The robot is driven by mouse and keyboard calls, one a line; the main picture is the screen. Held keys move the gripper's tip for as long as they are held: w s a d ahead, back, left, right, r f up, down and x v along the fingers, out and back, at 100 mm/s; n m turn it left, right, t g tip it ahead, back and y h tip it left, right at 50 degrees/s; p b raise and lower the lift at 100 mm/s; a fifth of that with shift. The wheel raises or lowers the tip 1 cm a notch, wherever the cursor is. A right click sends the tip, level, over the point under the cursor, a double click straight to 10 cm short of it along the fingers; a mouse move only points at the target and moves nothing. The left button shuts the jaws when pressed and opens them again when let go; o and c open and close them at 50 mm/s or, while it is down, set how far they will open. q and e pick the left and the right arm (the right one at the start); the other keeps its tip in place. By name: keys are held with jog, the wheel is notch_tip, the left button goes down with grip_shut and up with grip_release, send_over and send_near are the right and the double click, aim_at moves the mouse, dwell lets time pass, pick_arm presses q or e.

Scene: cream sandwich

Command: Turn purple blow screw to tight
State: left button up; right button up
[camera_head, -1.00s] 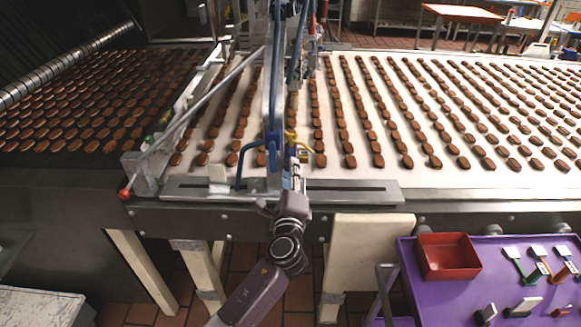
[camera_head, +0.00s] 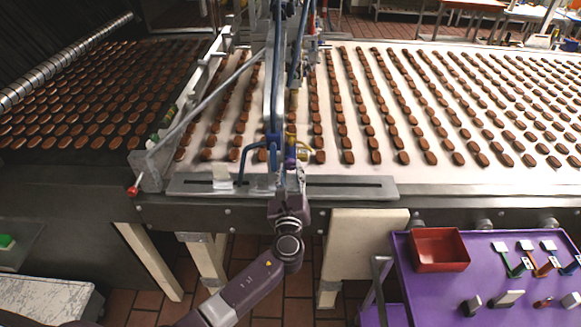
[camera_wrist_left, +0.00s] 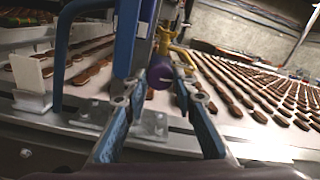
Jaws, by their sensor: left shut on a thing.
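The purple blow screw (camera_wrist_left: 160,72) is a round knob in the left wrist view, below a yellow valve handle (camera_wrist_left: 178,52) and beside a blue upright bar (camera_wrist_left: 127,40). My left gripper (camera_wrist_left: 160,92) has one blue finger on each side of the knob and is shut on it. In the head view, my left gripper (camera_head: 290,172) is at the foot of the blue upright, at the near edge of the conveyor. There the knob is small and largely hidden by the gripper. How tight the screw is cannot be told. My right gripper is not in view.
A white belt (camera_head: 380,170) with rows of brown biscuits runs behind the gripper. A slotted metal rail (camera_head: 350,190) lies along its near edge. A purple cart (camera_head: 430,295) with a red bin (camera_head: 440,250) stands at the right. A red-knobbed lever (camera_head: 133,191) is at the left.

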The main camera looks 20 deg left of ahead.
pick_arm(q)
jog(key=shift+m, duration=0.6)
jog(key=shift+f, duration=0.15)
jog(key=o, duration=0.9)
jog(key=v, duration=1.2)
